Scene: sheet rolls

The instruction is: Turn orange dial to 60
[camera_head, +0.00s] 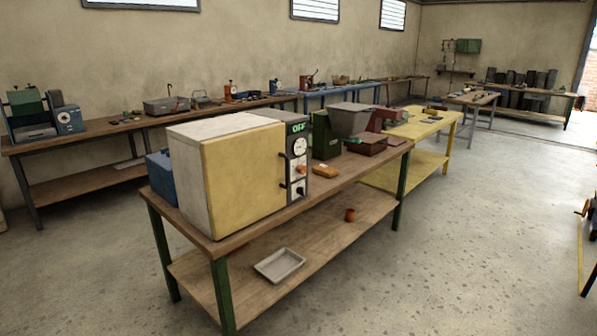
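A yellow-fronted oven-like box (240,172) with pale sides stands on the near wooden bench. A narrow control panel runs down its right front edge. A small display (298,128) at the panel's top reads OFF. Below it is a round white dial face (299,146). A small orange dial (302,170) sits under that, with a dark knob (299,190) lower down. The orange dial is too small for me to read its setting or marks. My gripper is not in view.
The near bench (349,190) has green legs and a lower shelf with a metal tray (280,265) and a small orange-brown cup (350,215). An orange object (325,171) lies right of the box. Open concrete floor (460,255) spreads in front and right.

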